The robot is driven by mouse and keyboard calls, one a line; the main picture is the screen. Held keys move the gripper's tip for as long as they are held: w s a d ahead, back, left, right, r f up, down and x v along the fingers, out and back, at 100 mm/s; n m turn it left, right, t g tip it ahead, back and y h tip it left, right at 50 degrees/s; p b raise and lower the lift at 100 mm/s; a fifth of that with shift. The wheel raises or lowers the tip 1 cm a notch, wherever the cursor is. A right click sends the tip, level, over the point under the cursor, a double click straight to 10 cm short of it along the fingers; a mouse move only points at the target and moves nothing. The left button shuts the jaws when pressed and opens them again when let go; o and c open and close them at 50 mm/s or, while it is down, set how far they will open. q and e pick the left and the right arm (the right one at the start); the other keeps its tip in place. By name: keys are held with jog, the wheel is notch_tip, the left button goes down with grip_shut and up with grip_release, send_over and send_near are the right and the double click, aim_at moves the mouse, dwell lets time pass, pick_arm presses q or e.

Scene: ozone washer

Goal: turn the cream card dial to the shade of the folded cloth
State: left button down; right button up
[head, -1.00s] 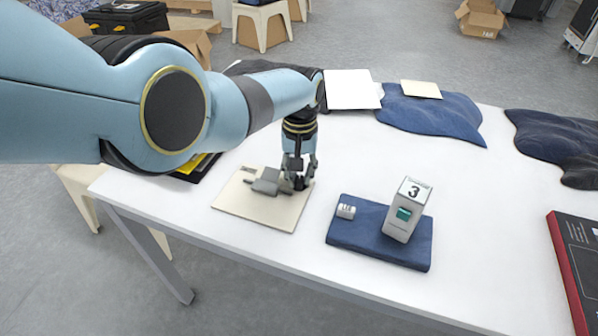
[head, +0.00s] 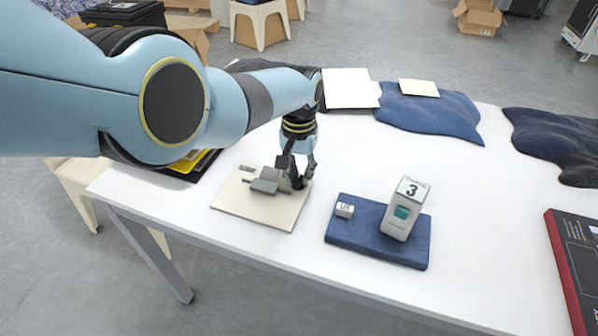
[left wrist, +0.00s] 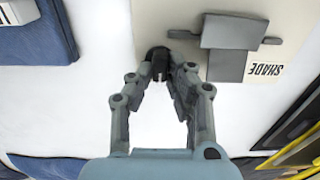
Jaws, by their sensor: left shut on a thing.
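The cream card (head: 270,213) lies flat on the white table, with grey flat parts (head: 264,183) on it and a dark round knob at its right edge. In the left wrist view the card (left wrist: 292,25) bears the printed word SHADE, and the black knob (left wrist: 158,56) shows between the fingertips. My left gripper (head: 291,178) points down and is shut on this knob; its fingers (left wrist: 160,75) partly cover it. The dark blue folded cloth (head: 350,240) lies to the right, also in the left wrist view (left wrist: 45,35). My right gripper is not in view.
A pale box marked 3 (head: 405,208) and a small white tag (head: 345,210) stand on the folded cloth. Loose blue cloths (head: 435,115) lie behind. A red-edged dark board (head: 577,260) is at the right. A black-and-yellow tray (head: 195,163) is left. The middle table is clear.

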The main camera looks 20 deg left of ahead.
aim_at(299, 176)
pick_arm(q)
jog(key=c, duration=1.6)
grip_release()
jog(key=shift+o, duration=0.2)
notch_tip(299, 176, up, 12)
